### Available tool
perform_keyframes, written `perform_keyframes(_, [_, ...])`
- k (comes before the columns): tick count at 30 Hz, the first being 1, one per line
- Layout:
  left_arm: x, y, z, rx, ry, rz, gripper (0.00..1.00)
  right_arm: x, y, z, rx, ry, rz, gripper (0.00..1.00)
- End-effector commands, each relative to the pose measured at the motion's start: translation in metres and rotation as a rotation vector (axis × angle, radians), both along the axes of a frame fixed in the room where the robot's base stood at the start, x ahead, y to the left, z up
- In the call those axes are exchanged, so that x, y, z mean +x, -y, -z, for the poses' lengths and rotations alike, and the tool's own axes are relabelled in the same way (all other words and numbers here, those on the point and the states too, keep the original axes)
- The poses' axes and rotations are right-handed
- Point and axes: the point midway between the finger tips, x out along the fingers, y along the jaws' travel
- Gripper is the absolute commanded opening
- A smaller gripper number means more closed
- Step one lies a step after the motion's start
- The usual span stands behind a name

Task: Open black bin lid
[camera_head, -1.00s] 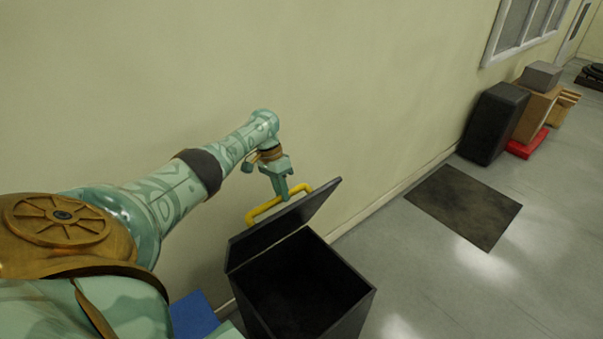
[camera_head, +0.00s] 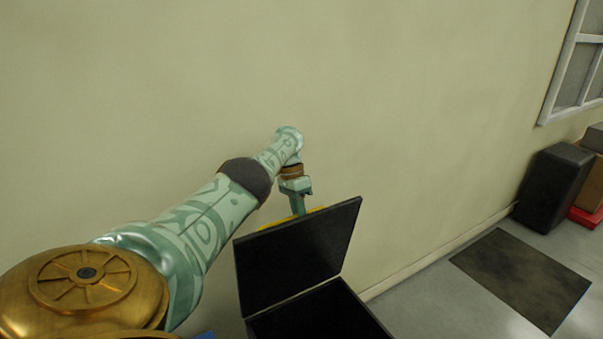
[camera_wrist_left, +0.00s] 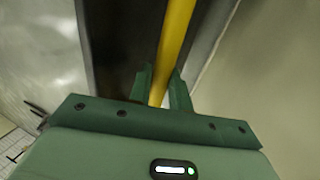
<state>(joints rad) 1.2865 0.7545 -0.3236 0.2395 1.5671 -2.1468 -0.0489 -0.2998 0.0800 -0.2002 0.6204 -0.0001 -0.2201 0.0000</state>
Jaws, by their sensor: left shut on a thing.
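The black bin (camera_head: 320,315) stands in front of the wall with its opening partly in view at the bottom of the head view. Its black lid (camera_head: 298,255) is raised steeply, close to upright. The lid's yellow handle (camera_head: 318,209) shows only as a thin strip behind the lid's top edge. My left gripper (camera_head: 298,210) is behind that edge, its fingertips partly hidden. In the left wrist view the yellow handle (camera_wrist_left: 174,45) runs between the fingers of my left gripper (camera_wrist_left: 160,85), which is shut on it. My right gripper is out of view.
A pale wall (camera_head: 420,110) stands close behind the lid and my left arm. A dark mat (camera_head: 522,277) lies on the grey floor to the right. A black box (camera_head: 553,187) and a red item (camera_head: 588,216) stand farther along the wall.

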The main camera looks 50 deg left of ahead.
Motion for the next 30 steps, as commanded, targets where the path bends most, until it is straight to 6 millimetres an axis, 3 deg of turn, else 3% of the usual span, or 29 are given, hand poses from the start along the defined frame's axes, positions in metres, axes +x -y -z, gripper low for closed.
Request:
perform_keyframes(1, [-0.005,-0.001,0.007,0.003,-0.021,-0.001,0.0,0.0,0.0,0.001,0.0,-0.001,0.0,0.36])
perform_keyframes(9, [-0.005,-0.001,0.007,0.003,-0.021,-0.001,0.0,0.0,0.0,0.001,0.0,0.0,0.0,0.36])
perform_keyframes(10, [-0.005,-0.001,0.007,0.003,-0.022,-0.002,0.28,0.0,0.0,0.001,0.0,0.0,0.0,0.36])
perform_keyframes(12, [-0.005,-0.001,0.006,0.003,-0.019,-0.002,0.41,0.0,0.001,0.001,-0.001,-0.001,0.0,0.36])
perform_keyframes(23, [-0.001,-0.003,-0.004,0.0,-0.006,-0.002,0.41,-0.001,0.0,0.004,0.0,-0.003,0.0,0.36])
perform_keyframes(30, [0.002,-0.017,-0.036,-0.002,-0.009,-0.002,0.41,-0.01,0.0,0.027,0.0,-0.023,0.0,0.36])
